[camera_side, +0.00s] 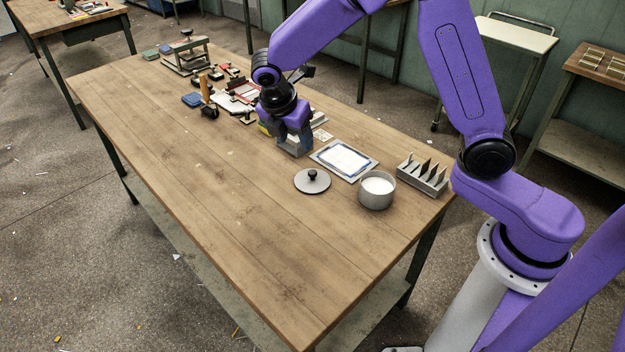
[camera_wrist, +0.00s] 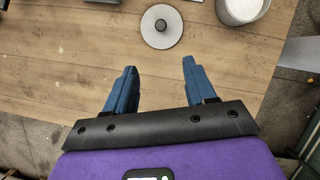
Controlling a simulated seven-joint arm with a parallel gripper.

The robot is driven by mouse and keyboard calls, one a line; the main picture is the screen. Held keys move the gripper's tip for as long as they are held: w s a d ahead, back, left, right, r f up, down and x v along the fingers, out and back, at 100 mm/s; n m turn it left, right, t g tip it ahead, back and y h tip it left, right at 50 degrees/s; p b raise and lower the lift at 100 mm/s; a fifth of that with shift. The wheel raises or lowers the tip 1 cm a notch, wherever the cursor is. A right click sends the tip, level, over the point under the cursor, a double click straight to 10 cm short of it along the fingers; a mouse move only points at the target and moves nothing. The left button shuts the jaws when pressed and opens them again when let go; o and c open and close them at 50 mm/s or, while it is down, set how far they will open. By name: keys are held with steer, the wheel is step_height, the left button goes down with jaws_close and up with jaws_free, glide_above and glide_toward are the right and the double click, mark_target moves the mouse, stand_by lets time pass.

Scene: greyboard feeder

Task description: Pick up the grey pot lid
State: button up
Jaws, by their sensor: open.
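The grey pot lid (camera_side: 312,182) is a flat round disc with a black knob, lying flat on the wooden table in the side view. It also shows at the top middle of the wrist view (camera_wrist: 161,32), ahead of the fingertips. My gripper (camera_side: 295,149) is over the table, to the left of the lid and farther back in the side view. In the wrist view my gripper (camera_wrist: 159,68) has its two blue fingers spread wide with nothing between them. The gripper is apart from the lid.
A grey pot (camera_side: 377,191) with white contents stands right of the lid. A blue-edged framed sheet (camera_side: 344,160) lies behind it. A slotted holder (camera_side: 422,176) stands near the right edge. Tools and blocks (camera_side: 233,90) crowd the far side. The table's front (camera_side: 220,215) is clear.

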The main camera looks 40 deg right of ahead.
glide_above(312, 172)
steer(key=a, duration=0.3)
steer(key=f, duration=1)
steer(key=shift+s+a+f, duration=0.1)
steer(key=shift+s+f, duration=0.3)
steer(key=x, duration=0.2)
steer(key=d+x, duration=0.1)
steer(key=x, duration=0.1)
steer(key=shift+r, duration=0.1)
steer(key=shift+w+d+f, duration=0.1)
steer(key=shift+d+f, duration=0.1)
steer(key=shift+f, duration=0.4)
steer(key=shift+c, duration=0.3)
jaws_close()
